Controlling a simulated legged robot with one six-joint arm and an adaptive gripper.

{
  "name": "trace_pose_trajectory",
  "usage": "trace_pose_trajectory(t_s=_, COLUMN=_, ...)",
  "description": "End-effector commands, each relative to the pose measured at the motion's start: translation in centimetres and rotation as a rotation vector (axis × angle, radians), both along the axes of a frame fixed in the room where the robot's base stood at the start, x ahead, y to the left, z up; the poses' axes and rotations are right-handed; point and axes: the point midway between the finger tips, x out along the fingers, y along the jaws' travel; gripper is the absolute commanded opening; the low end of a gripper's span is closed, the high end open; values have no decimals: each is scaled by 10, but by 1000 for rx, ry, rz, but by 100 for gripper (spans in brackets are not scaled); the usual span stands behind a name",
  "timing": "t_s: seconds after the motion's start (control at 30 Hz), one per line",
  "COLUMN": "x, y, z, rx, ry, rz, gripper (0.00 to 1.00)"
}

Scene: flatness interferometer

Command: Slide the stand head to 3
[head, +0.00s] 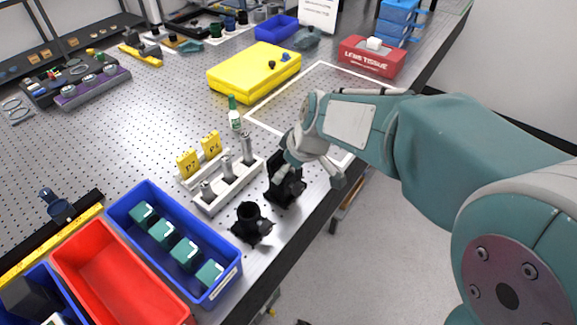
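My gripper (311,168) is over the table's front edge. It is at the right side of a black upright fixture (284,188), which looks like the stand and stands on the perforated table. One grey finger points down to the right of the fixture, and the other side of the gripper overlaps the fixture's upper part. I cannot tell whether the fingers touch it or grip it. The stand head cannot be made out separately, and no scale or number 3 is readable. A shorter black post holder (251,224) stands just left of the fixture.
A white rack (217,203) with metal posts and yellow tags is left of the fixture. A blue bin (137,222) with green blocks and a red bin (112,285) are front left. A yellow case (240,77) and a lens tissue box (371,60) stand farther back. A green-capped bottle (235,118) stands behind the rack.

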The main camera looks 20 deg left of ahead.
Motion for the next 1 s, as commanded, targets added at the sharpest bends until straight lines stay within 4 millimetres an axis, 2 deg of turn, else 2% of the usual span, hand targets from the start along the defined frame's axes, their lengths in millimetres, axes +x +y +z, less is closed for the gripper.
trace_pose_trajectory(t_s=0.03, x=0, y=0, z=0, rx=0, ry=0, rz=0, gripper=69)
trace_pose_trajectory(t_s=0.07, x=0, y=0, z=0, rx=0, ry=0, rz=0, gripper=55)
trace_pose_trajectory(t_s=0.1, x=0, y=0, z=0, rx=0, ry=0, rz=0, gripper=38)
trace_pose_trajectory(t_s=0.17, x=0, y=0, z=0, rx=0, ry=0, rz=0, gripper=11)
trace_pose_trajectory(t_s=0.2, x=0, y=0, z=0, rx=0, ry=0, rz=0, gripper=7)
trace_pose_trajectory(t_s=0.37, x=0, y=0, z=1, rx=0, ry=-1, rz=1, gripper=7)
trace_pose_trajectory(t_s=0.6, x=1, y=1, z=31, rx=4, ry=-7, rz=0, gripper=7)
trace_pose_trajectory(t_s=0.87, x=1, y=1, z=32, rx=4, ry=-6, rz=-1, gripper=8)
trace_pose_trajectory(t_s=0.9, x=1, y=1, z=32, rx=3, ry=-6, rz=-1, gripper=86)
trace_pose_trajectory(t_s=0.93, x=1, y=1, z=32, rx=4, ry=-5, rz=-1, gripper=100)
trace_pose_trajectory(t_s=1.0, x=1, y=1, z=31, rx=3, ry=-4, rz=0, gripper=100)
